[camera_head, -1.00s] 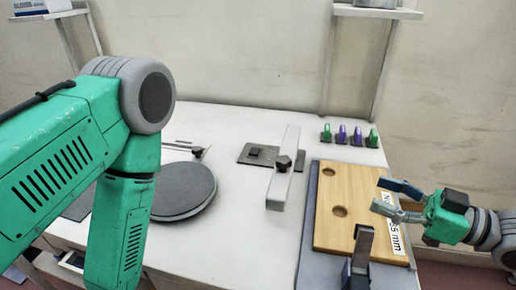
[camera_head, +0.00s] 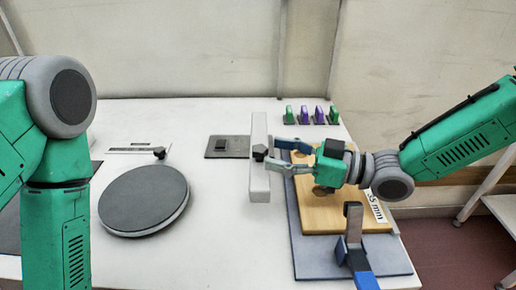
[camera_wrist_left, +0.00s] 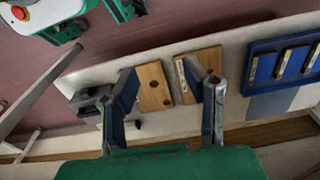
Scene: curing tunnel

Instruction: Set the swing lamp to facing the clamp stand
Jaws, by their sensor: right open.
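A long white bar (camera_head: 259,185) with a black knob (camera_head: 260,153) stands out on the white table; I take it to be the swing lamp, though I cannot be sure. It points from the back of the table toward the front. My right gripper (camera_head: 272,156) is open, its two fingertips at the right side of the knob. I cannot tell whether they touch it. A grey upright clamp with a blue handle (camera_head: 361,272) is at the front right; whether it is the clamp stand is unclear. My left gripper (camera_wrist_left: 160,72) is open and empty in the left wrist view.
A wooden board (camera_head: 325,215) with holes lies on a grey-blue mat (camera_head: 310,262) under my right wrist. Several green and purple clips (camera_head: 305,115) stand at the back. A round dark turntable (camera_head: 145,197) is at left.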

